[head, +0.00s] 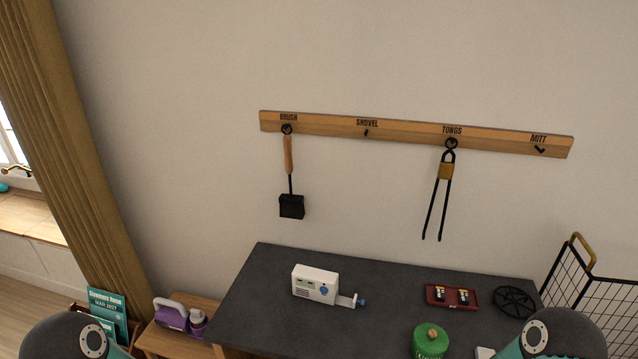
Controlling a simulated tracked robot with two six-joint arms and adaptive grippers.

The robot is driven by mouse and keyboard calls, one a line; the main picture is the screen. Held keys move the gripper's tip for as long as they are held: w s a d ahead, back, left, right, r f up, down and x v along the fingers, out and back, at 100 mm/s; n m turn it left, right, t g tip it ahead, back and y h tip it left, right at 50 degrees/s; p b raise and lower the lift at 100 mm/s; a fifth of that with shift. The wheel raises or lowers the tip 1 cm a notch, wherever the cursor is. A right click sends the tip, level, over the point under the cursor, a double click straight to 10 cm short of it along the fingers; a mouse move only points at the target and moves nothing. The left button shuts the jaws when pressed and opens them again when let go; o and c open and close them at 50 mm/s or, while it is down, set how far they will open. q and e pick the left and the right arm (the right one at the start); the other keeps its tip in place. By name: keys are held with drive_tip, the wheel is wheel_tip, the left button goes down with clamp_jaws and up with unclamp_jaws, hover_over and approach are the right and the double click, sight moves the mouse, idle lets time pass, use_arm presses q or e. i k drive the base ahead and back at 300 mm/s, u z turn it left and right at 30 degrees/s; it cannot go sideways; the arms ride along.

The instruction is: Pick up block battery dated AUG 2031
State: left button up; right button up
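Two small block-like items, dark with pale and orange parts, stand in a dark red tray (431,302) on the dark table (265,270). They look like block batteries: one on the left (440,294) and one on the right (464,297). Any dates on them are too small to read. A white device (315,284) stands left of the tray, with a part sticking out on its right side and a blue piece at its end. Only upper parts of my arms show at the bottom left and bottom right corners. Both grippers are out of view.
A green lidded pot (430,343) stands near the front, and a black round trivet (515,301) lies right of the tray. A black wire basket (600,300) is at the right. The table between device and tray is clear.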

sight(464, 296)
drive_tip(key=u, duration=1.05)
drive_tip(key=k, duration=1.15)
drive_tip(key=z, duration=1.5)
drive_tip(key=i, duration=1.5)
